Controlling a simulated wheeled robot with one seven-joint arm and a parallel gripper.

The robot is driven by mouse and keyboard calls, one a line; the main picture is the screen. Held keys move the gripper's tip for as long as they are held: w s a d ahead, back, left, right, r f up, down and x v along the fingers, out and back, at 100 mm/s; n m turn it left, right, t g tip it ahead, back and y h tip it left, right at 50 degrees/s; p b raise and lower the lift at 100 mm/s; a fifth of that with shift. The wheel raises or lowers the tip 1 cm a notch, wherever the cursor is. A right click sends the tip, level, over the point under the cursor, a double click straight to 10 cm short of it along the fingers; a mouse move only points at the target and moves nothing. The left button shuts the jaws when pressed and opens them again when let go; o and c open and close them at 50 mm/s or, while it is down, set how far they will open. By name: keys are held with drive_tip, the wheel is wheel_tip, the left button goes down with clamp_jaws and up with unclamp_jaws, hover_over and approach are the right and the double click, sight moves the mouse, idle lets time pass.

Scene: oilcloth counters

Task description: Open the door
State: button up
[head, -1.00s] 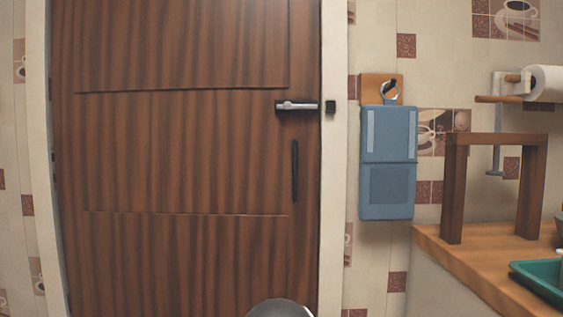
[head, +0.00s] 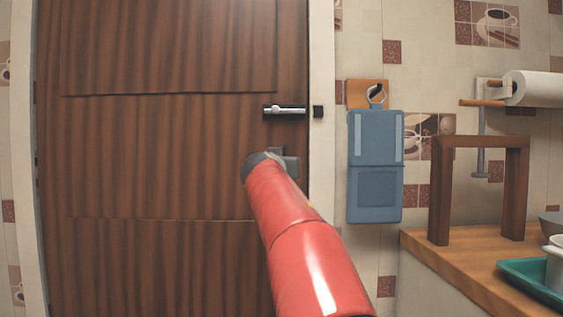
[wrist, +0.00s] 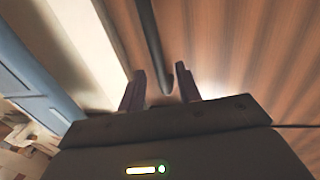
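The brown wooden door (head: 150,150) stands shut in its white frame. A silver latch lever (head: 287,110) on a black plate sits near its right edge. My red arm reaches up to the door below the lever, with my gripper (head: 288,160) near the door's right edge. The arm covers the black vertical pull handle in the head view. In the wrist view the dark handle bar (wrist: 150,40) runs down between the two fingers of my gripper (wrist: 158,70). The fingers are apart, with gaps showing on both sides of the bar.
A blue wall-hung case (head: 375,165) hangs right of the door frame (head: 321,60). Further right are a counter (head: 460,260), a wooden stand (head: 440,190), a green tray (head: 525,275) and a paper roll (head: 535,88).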

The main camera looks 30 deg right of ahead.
drive_tip(key=shift+p+x, duration=0.6)
drive_tip(key=shift+x, duration=1.4)
clamp_jaws()
